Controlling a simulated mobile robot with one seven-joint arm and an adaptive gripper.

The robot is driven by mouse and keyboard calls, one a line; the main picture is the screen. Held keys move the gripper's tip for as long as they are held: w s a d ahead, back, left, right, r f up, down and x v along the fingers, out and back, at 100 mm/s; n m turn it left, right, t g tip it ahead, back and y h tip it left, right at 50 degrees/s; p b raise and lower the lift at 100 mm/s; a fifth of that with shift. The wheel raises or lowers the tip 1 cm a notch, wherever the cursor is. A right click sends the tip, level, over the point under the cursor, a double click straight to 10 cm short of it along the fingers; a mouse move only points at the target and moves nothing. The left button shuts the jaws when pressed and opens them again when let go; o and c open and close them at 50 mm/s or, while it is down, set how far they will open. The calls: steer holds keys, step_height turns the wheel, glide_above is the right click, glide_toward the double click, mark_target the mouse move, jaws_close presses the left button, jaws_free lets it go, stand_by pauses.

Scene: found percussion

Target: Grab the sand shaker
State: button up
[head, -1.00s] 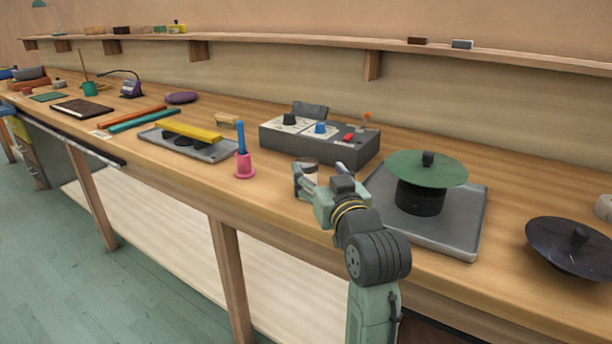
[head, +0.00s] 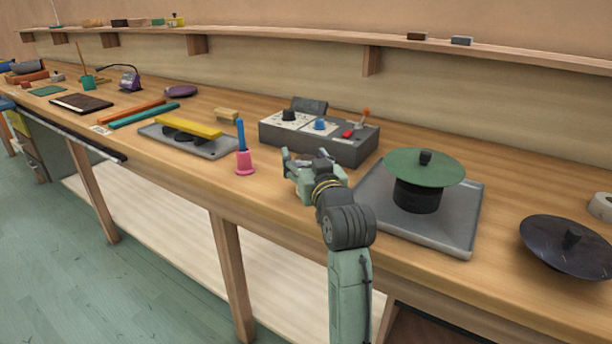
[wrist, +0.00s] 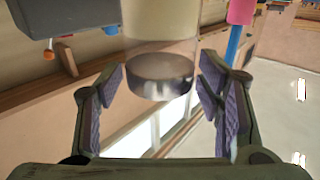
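The sand shaker (wrist: 160,75) shows in the wrist view as a pale, see-through cylinder with a dark grey end cap. It sits at the gap between the fingertips of my gripper (wrist: 160,92). My gripper is open, with a finger on each side and a narrow gap to the shaker on both sides. In the head view my gripper (head: 304,164) is low over the bench in front of the grey control box, and it hides the shaker there.
A pink cup with a blue handle (head: 245,165) stands left of my gripper. The grey control box (head: 318,142) is behind it. A grey tray (head: 455,232) with a green disc on a black drum (head: 424,168) is to the right. The bench front edge is near.

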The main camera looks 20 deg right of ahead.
steer(key=c, duration=1.2)
steer(key=shift+r, duration=0.15)
